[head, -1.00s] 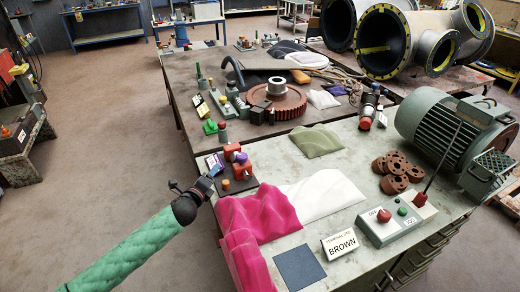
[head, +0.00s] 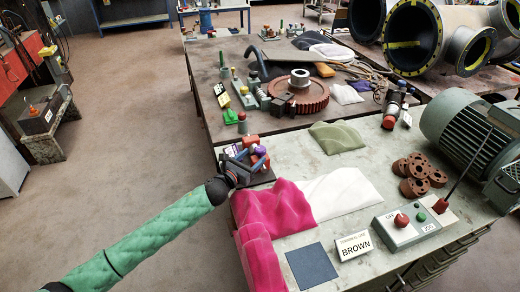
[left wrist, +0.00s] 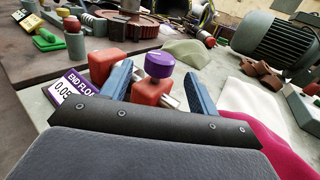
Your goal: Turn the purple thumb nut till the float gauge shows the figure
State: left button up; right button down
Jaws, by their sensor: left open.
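The purple thumb nut (left wrist: 159,64) sits on top of a red block (left wrist: 152,95) in the left wrist view. It also shows small in the head view (head: 260,150). My left gripper (left wrist: 158,72) is open, with one blue finger on the left of the nut and the other on its right. No contact with the nut is visible. A second red block (left wrist: 106,65) stands just left of the left finger. A purple and white plate (left wrist: 68,90) reads "END FLOA" and "0.05", partly hidden by my gripper. I cannot make out a gauge reading. My right gripper is out of view.
A pink cloth (head: 272,212) and a white cloth (head: 337,192) lie close by on the bench. An olive cloth (head: 336,137) lies behind. A gear (head: 299,95) and small parts crowd the darker table. A switch box (head: 408,226) and motor (head: 470,135) stand to the right.

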aim_at(257, 153)
pick_arm(q)
jog(key=p+x, duration=0.1)
jog(key=x, duration=0.2)
jog(key=shift+w+d, duration=0.2)
jog(key=shift+w, duration=0.1)
jog(key=shift+p+x, duration=0.35)
jog(key=shift+x, duration=0.45)
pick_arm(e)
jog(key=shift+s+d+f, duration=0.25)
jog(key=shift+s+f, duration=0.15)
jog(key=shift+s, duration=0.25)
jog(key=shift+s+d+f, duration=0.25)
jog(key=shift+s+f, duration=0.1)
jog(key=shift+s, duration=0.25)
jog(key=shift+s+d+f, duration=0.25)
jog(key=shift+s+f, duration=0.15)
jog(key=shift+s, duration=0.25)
pick_arm(q)
jog(key=shift+c, duration=0.4)
jog(key=c, duration=0.9)
jog(key=shift+o, duration=0.2)
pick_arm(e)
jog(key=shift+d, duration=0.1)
pick_arm(q)
jog(key=shift+f, duration=0.1)
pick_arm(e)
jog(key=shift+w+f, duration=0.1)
